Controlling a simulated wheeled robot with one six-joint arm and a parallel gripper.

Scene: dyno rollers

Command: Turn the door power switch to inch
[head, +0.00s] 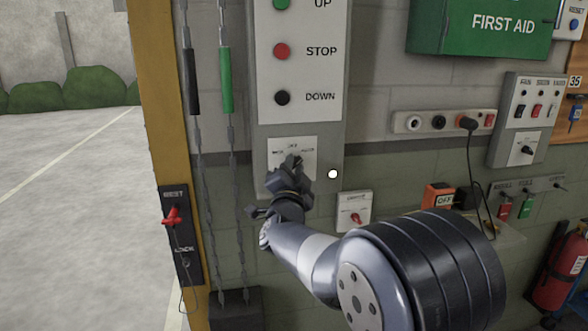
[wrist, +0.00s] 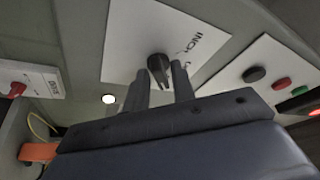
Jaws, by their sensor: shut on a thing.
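The door power switch is a dark knob on a white plate (head: 278,146) below the UP, STOP and DOWN buttons. The plate (wrist: 125,45) and the knob (wrist: 158,62) show close up in the wrist view, with the word INCH printed to the right of the knob. My gripper (head: 291,166) is at the plate in the head view and covers most of the knob. In the wrist view, my gripper's two fingers (wrist: 159,80) stand on either side of the knob, shut on it. The knob's exact pointing is hard to tell, and the other labels are blurred or partly hidden.
Hanging chains with black and green grips (head: 227,80) are left of the panel. A small box with a red switch (head: 355,218) is at its lower right. An orange OFF box (head: 438,197) sits further right.

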